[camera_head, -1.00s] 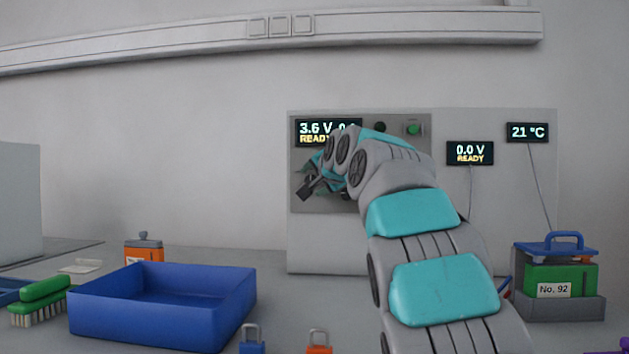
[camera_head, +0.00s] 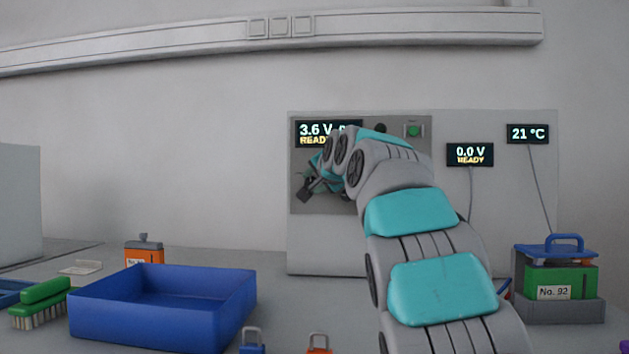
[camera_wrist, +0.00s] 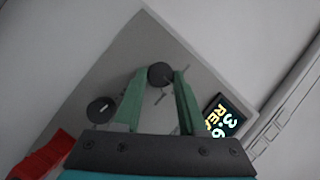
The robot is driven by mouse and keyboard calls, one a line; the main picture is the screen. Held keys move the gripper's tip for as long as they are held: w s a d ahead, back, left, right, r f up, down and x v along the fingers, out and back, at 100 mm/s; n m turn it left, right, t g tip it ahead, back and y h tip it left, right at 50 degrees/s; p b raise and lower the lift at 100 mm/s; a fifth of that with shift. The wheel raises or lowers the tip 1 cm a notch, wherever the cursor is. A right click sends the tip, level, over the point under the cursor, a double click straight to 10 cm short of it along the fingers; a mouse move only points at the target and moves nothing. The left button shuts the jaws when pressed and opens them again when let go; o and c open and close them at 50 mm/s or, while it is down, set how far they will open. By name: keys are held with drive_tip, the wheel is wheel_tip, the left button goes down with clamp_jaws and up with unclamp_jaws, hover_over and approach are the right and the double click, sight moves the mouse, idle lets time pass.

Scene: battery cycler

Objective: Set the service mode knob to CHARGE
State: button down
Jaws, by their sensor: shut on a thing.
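The grey cycler panel (camera_head: 299,202) stands on the bench, with my arm in front of much of it. My gripper (camera_wrist: 160,82) is shut on a dark round knob (camera_wrist: 160,73) on the panel, one green finger on each side. A second dark round knob (camera_wrist: 101,110) lies left of the fingers in the wrist view, untouched. In the head view my gripper (camera_head: 312,186) is small and partly hidden by my wrist.
A display (camera_head: 318,131) reads 3.6 V and READY, partly covered by my arm. A green button (camera_head: 414,131) is at the panel's upper right. A blue tray (camera_head: 140,322) and a green battery (camera_head: 575,280) stand on the bench.

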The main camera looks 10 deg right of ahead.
drive_tip(key=n+p, duration=0.1)
drive_tip(key=g+h+p, duration=0.1)
drive_tip(key=shift+a+r+n+p, duration=0.1)
drive_tip(key=shift+r+n+p, duration=0.2)
drive_tip(key=shift+n+p, duration=0.1)
drive_tip(key=shift+f+n+g+h, duration=0.1)
drive_tip(key=shift+n+g+h, duration=0.35)
drive_tip(key=shift+n, duration=0.35)
drive_tip(key=shift+w+a+n+h, duration=0.1)
drive_tip(key=shift+a+n+h, duration=0.05)
drive_tip(key=shift+n+h, duration=0.5)
drive_tip(key=shift+g, duration=0.35)
drive_tip(key=shift+c, duration=2.4)
unclamp_jaws()
drive_tip(key=d+v, duration=0.1)
drive_tip(key=v, duration=0.6)
drive_tip(key=shift+s+a+b, duration=0.35)
drive_tip(key=shift+s+a, duration=0.05)
drive_tip(key=shift+a, duration=0.15)
